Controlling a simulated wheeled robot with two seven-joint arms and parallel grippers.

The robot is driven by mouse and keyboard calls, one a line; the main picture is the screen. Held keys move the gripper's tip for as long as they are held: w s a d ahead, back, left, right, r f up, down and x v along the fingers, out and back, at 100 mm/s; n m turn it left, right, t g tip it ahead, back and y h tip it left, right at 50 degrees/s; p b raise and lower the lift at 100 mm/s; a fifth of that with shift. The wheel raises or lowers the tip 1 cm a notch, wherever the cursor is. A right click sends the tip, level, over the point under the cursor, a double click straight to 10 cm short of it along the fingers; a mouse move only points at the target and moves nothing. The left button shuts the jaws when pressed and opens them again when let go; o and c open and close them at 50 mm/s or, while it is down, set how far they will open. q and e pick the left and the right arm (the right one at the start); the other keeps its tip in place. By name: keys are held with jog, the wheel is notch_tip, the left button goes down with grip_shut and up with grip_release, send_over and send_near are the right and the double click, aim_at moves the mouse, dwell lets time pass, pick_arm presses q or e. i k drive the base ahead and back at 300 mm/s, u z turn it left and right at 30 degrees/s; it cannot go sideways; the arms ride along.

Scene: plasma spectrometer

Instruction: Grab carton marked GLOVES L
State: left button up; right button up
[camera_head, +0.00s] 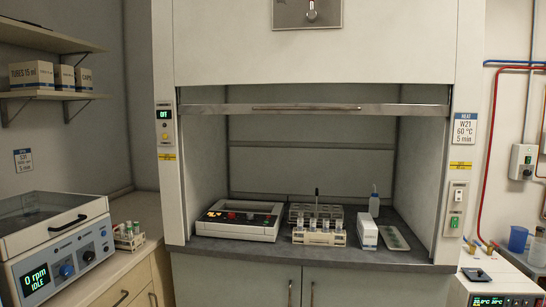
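I see no carton whose marking reads GLOVES L. On the lower left wall shelf stand a carton marked TUBES 15 ml (31,75), a smaller carton (64,77) whose marking I cannot read, and a carton marked CAPS (84,79). A small white box (364,235) stands inside the fume hood, and its marking is too small to read. Neither of my grippers is in view.
The hood's worktop (300,253) holds a white instrument (239,220), tube racks (319,236), a bottle (374,202) and a flat tray (394,238). The raised sash (310,108) spans the opening. A centrifuge (62,250) stands left, another instrument (500,284) right.

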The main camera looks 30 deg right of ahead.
aim_at(367, 230)
jog(key=z, duration=0.45)
jog(key=i, duration=0.95)
jog(key=z, duration=0.75)
